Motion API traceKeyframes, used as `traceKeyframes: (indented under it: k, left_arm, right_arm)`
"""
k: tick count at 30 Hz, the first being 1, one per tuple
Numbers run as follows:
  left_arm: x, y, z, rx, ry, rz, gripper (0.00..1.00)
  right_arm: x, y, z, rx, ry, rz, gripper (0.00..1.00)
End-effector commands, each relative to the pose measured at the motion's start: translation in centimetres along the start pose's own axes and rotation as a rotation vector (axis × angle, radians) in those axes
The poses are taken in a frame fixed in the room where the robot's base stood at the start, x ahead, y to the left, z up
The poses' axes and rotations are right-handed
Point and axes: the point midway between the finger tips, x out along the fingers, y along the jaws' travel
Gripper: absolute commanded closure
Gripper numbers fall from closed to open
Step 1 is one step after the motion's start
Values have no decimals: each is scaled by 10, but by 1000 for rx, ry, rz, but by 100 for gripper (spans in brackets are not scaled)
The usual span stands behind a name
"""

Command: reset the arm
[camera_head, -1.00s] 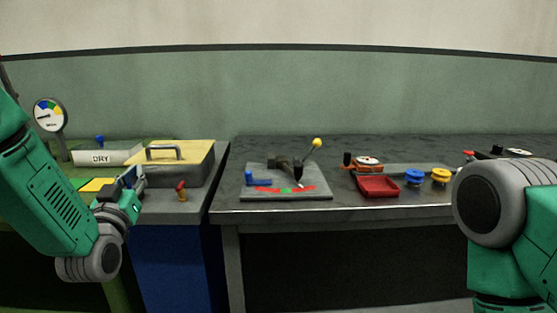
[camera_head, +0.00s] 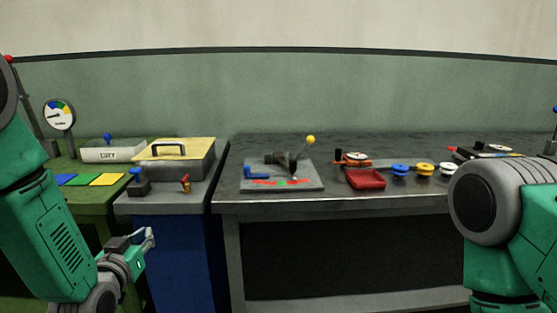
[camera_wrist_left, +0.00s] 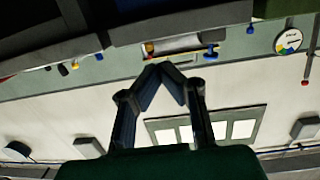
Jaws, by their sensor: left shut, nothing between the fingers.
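My left arm comes in from the left in the head view. Its gripper (camera_head: 148,238) is low, in front of the blue cabinet and below the bench tops, apart from everything. In the left wrist view the two fingers (camera_wrist_left: 166,72) meet at their tips with nothing between them. My right arm stands at the right edge of the head view; its gripper is out of the picture.
A green bench at left holds a gauge (camera_head: 59,114) and coloured tiles (camera_head: 92,180). A yellow-lidded box (camera_head: 175,158) stands beside it. The dark bench holds a lever plate (camera_head: 310,185), a red tray (camera_head: 366,180) and coloured spools (camera_head: 400,170).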

Motion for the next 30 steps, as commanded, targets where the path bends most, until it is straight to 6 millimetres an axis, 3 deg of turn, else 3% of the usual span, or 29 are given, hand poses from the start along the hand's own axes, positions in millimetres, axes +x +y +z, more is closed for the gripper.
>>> traceKeyframes:
  k: [5, 8, 12, 15, 18, 22, 26, 30]
  left_arm:
    - [-39, 8, 75, 9, -260, 20, 100]
    - [-81, 12, 128, 16, -464, 31, 100]
    - [-164, 16, 198, 28, -786, 44, 100]
    - [-230, 16, 232, 39, -1004, 49, 100]
    - [-289, 14, 251, 49, -1186, 50, 100]
    - [-343, 12, 262, 60, -1347, 48, 100]
    - [-368, 11, 265, 64, -1421, 46, 100]
    - [-370, 11, 265, 64, -1427, 46, 100]
  right_arm:
    - [-11, 0, 0, 0, 0, 0, 60]
    - [-18, 0, -1, 0, 0, 0, 60]
    - [-29, 0, -2, 0, 0, 0, 60]
    - [-36, 0, -2, 0, 0, 0, 60]
    - [-42, 0, -2, 0, 0, 0, 60]
    - [-46, 0, -2, 0, 0, 0, 60]
    - [-47, 0, -2, 0, 0, 0, 60]
    - [-47, 0, -2, 0, 0, 0, 60]
